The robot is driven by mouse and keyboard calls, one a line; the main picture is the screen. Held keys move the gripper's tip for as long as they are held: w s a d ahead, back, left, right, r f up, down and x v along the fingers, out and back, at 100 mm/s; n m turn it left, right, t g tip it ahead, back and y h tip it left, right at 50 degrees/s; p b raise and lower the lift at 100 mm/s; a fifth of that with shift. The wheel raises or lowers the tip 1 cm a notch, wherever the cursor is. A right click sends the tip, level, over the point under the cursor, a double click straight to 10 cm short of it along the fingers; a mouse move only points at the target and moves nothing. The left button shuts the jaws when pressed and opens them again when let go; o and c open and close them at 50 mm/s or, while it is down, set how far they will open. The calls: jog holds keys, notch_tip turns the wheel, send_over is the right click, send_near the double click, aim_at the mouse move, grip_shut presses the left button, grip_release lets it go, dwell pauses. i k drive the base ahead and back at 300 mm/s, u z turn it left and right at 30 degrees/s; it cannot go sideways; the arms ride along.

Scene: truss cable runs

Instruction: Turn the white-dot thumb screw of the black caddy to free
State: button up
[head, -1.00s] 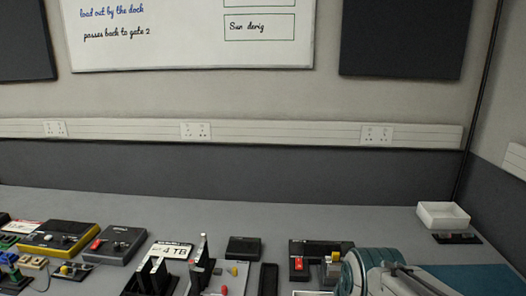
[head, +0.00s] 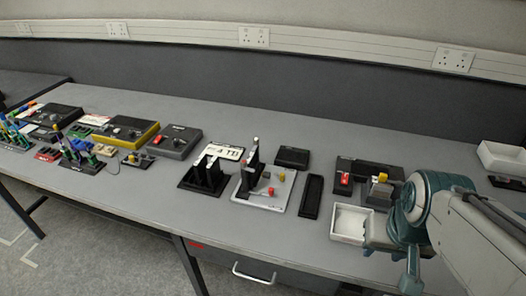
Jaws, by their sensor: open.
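A black caddy (head: 203,178) with dark upright plates stands in the middle of the bench, a white label reading "4 TB" behind it. I cannot make out a white-dot thumb screw on it at this size. Beside it, to the right, a light grey board (head: 279,203) carries a dark upright post (head: 252,158) with a pale tip, a red knob (head: 270,191) and a yellow knob (head: 281,176). My arm comes in from the right edge, well to the right of the caddy. My gripper's fingers do not show.
A narrow black tray (head: 312,197), a white open box (head: 350,223) and a black unit with a red switch (head: 344,181) lie between the caddy and my arm. Grey and yellow boxes (head: 128,132) stand left. The bench front is clear below the caddy.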

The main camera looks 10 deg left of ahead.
aim_at(255, 140)
jog(key=z, duration=0.05)
jog(key=k, duration=1.1)
jog(key=u, duration=0.95)
jog(key=i, duration=1.4)
jog(key=z, duration=0.65)
jog(key=i, duration=0.25)
jog(key=z, duration=0.35)
